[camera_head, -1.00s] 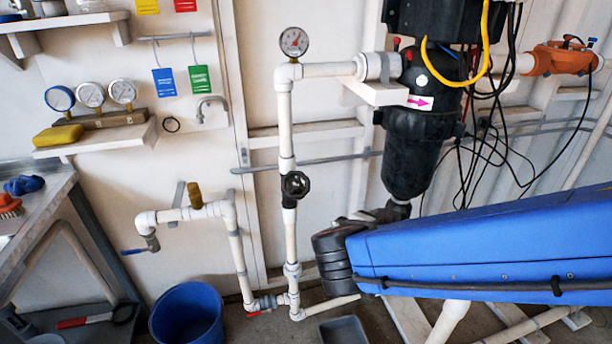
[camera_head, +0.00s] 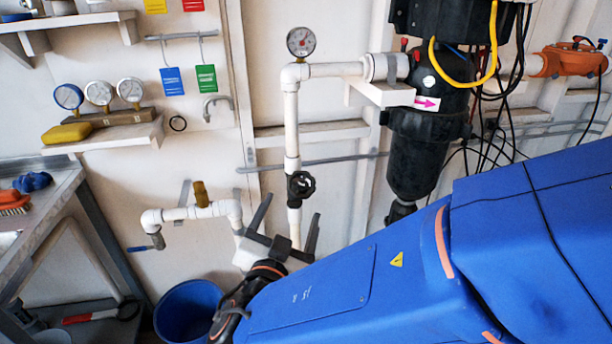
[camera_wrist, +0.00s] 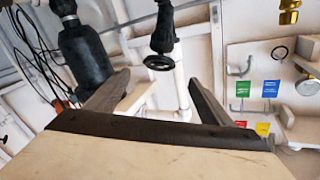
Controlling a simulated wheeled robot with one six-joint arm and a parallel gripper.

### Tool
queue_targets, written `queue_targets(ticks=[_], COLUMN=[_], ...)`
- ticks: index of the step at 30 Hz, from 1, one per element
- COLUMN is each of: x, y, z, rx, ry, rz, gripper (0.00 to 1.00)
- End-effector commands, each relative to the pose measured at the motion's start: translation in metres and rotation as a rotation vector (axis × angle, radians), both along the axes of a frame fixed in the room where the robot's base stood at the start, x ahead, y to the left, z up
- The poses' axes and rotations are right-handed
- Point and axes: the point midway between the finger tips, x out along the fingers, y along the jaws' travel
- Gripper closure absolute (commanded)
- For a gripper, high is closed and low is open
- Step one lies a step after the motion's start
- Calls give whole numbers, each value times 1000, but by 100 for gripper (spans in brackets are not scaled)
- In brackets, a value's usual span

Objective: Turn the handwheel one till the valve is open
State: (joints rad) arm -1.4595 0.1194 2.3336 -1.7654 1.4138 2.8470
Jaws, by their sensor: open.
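The handwheel (camera_head: 300,186) is a small black wheel on a black valve body in the vertical white pipe. In the wrist view the handwheel (camera_wrist: 159,62) shows beyond my fingers, between them and near the top. My gripper (camera_head: 287,226) is open and empty, with its two dark fingers apart. In the head view it is just below the handwheel, one finger on each side of the pipe. In the wrist view my gripper (camera_wrist: 155,85) has a clear gap to the wheel. I cannot tell how far the valve is turned.
A pressure gauge (camera_head: 301,42) tops the white pipe, and a black reactor housing (camera_head: 425,150) hangs to the right. A brass-fitted pipe (camera_head: 200,210) with a blue lever is at left. A blue bucket (camera_head: 188,311) stands on the floor. A workbench (camera_head: 60,200) is at far left.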

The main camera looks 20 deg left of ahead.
Motion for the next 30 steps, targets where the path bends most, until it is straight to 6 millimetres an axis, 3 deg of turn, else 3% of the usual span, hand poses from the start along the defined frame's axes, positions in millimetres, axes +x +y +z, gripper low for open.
queue_targets(ticks=[21, 30], x=[108, 143], y=[13, 18], z=[0, 0], rx=[0, -1], ry=[2, 0], rz=[-5, -3], gripper=[25, 25])
